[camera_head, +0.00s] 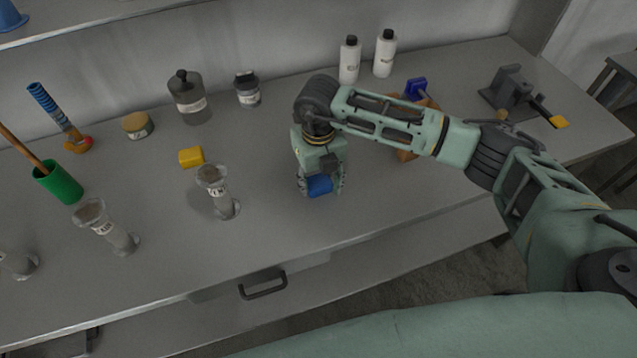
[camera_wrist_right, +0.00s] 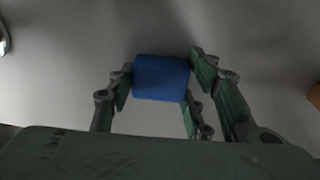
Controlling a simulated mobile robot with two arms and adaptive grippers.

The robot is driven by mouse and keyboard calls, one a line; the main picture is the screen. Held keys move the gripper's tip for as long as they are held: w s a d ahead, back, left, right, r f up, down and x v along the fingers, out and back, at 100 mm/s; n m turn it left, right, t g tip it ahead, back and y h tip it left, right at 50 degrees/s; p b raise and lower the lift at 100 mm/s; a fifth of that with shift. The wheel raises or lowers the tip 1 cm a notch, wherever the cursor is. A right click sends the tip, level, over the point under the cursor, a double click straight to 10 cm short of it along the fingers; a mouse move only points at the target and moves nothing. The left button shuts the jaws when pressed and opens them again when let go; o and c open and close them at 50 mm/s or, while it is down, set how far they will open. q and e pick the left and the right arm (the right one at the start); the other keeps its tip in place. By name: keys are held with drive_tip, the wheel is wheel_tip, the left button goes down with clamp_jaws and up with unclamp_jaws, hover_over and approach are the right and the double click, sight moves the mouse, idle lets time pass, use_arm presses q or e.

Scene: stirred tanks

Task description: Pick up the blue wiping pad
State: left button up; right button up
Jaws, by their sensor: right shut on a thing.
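The blue wiping pad (camera_head: 320,186) is between the fingers of my right gripper (camera_head: 321,187), over the middle of the grey bench. In the right wrist view the pad (camera_wrist_right: 161,78) is a rounded blue block, with the fingers of my right gripper (camera_wrist_right: 160,85) pressed against its left and right sides. The gripper is shut on it and points down. I cannot tell whether the pad touches the bench top. My left gripper is not in either view.
A yellow block (camera_head: 191,157) and a clear cylinder on a foot (camera_head: 217,190) stand to the left. Two white bottles (camera_head: 349,60) (camera_head: 385,54) stand behind. A wooden holder (camera_head: 404,153) is partly hidden behind my right arm. The bench (camera_head: 290,245) is clear in front.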

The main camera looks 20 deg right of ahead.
sight(319, 180)
drive_tip(key=shift+c, duration=0.5)
drive_tip(key=shift+r+b, duration=0.4)
drive_tip(key=shift+r, duration=0.25)
wheel_tip(319, 180, up, 3)
drive_tip(key=shift+d+f+b, duration=0.1)
drive_tip(key=shift+b, duration=0.65)
drive_tip(key=s+d+r+b, duration=0.1)
drive_tip(key=s+d+r, duration=0.1)
drive_tip(key=s, duration=0.3)
drive_tip(key=s+d+r+b, duration=0.1)
drive_tip(key=s+d+r, duration=0.2)
drive_tip(key=s+r, duration=0.2)
drive_tip(key=shift+s+b, duration=0.25)
drive_tip(key=shift+b, duration=0.15)
